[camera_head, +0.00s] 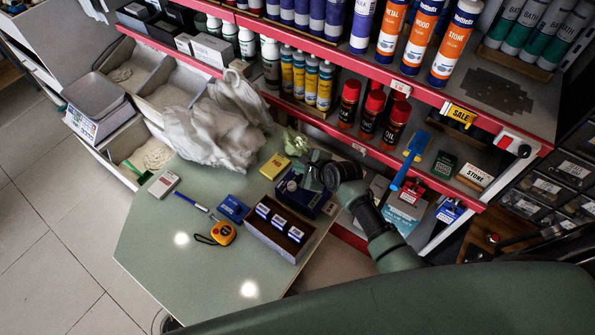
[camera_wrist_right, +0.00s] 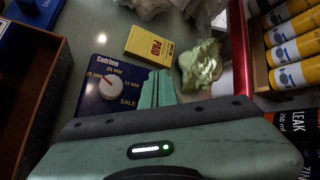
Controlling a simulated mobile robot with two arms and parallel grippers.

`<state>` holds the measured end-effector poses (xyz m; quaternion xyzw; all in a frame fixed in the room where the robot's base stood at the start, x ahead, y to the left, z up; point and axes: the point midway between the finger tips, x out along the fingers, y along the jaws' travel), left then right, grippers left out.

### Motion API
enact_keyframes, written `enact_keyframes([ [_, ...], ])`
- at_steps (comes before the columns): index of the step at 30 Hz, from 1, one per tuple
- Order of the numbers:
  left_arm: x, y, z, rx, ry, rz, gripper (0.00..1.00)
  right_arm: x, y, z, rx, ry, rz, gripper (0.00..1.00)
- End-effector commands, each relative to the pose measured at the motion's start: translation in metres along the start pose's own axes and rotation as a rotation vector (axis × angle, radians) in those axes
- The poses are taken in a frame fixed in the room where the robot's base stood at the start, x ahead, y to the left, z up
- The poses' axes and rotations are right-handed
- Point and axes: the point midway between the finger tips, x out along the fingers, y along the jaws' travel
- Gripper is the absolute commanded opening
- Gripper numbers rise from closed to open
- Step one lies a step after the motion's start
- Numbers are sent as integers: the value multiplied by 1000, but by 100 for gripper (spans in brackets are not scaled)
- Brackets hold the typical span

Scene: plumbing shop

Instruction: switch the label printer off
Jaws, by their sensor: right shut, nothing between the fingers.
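The label printer (camera_head: 291,196) is a dark blue box on the green table, near its right side by the red shelf. In the right wrist view its blue face (camera_wrist_right: 92,107) carries size markings and a white round dial (camera_wrist_right: 112,87), whose red mark points to the upper left. My right gripper (camera_head: 313,177) is over the printer's far right part. Its green fingers (camera_wrist_right: 156,90) are shut and empty, beside the dial and in front of the printer's right part. Whether they touch it I cannot tell. The printer's near part is hidden by my gripper body. My left gripper is out of view.
A brown box with blue-and-white packs (camera_head: 270,245) stands close in front of the printer. A yellow PAID box (camera_head: 274,166) and crumpled green paper (camera_wrist_right: 201,64) lie behind it. A tape measure (camera_head: 222,234) lies left. Shelves with bottles (camera_head: 370,115) rise behind.

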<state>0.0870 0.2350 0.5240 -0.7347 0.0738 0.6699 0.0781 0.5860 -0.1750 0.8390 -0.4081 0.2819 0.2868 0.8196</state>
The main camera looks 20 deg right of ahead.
Motion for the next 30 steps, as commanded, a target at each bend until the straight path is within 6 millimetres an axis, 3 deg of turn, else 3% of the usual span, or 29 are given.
enact_keyframes([
  [24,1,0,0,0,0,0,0,4,3,-3,0,0,1,0],
  [30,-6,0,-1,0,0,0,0,0,0,0,0,0,1,0],
])
